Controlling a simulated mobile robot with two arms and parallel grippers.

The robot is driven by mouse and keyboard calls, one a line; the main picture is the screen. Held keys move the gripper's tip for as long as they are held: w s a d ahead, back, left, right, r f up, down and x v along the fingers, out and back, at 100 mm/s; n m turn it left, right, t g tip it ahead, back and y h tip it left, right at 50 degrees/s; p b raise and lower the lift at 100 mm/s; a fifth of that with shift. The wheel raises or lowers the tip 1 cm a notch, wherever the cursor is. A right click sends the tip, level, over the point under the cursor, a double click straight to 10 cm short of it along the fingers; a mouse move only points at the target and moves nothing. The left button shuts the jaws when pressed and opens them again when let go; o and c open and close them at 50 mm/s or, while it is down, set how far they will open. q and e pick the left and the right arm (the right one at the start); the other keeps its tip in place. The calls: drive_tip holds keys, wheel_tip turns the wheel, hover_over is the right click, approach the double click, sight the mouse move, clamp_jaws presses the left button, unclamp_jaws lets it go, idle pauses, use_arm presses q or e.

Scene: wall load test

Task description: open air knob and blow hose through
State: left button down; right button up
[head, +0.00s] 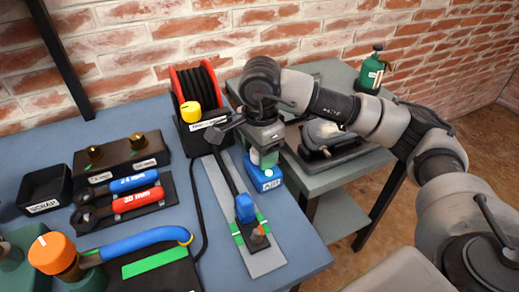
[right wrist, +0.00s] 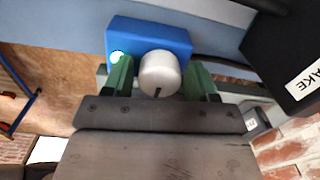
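The blue air box (head: 264,178), marked AIR, sits on the right part of the blue bench. My right gripper (head: 264,157) is lowered over it from above. In the right wrist view the box (right wrist: 172,39) carries a white round knob (right wrist: 160,74) with a dark mark. The green fingers of my right gripper (right wrist: 160,82) stand on both sides of the knob, with narrow gaps.
A long-handled lever with a blue grip (head: 245,208) lies over a grey plate just left of the air box. A red reel (head: 186,82) and a yellow knob (head: 190,111) stand behind. Wrenches (head: 137,199) and a scrap bin (head: 45,189) are at left.

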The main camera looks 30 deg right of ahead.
drive_tip(key=shift+o, duration=0.9)
drive_tip(key=shift+r, duration=0.3)
wheel_tip(320, 180, up, 10)
drive_tip(key=shift+f+p, duration=0.15)
drive_tip(key=shift+p, duration=0.45)
use_arm(q)
drive_tip(key=s+f, duration=0.2)
drive_tip(key=shift+s+a+f, duration=0.15)
drive_tip(key=shift+s+f, duration=0.15)
drive_tip(key=shift+f, duration=0.05)
use_arm(e)
drive_tip(key=shift+s+r, duration=0.1)
drive_tip(key=shift+r, duration=0.15)
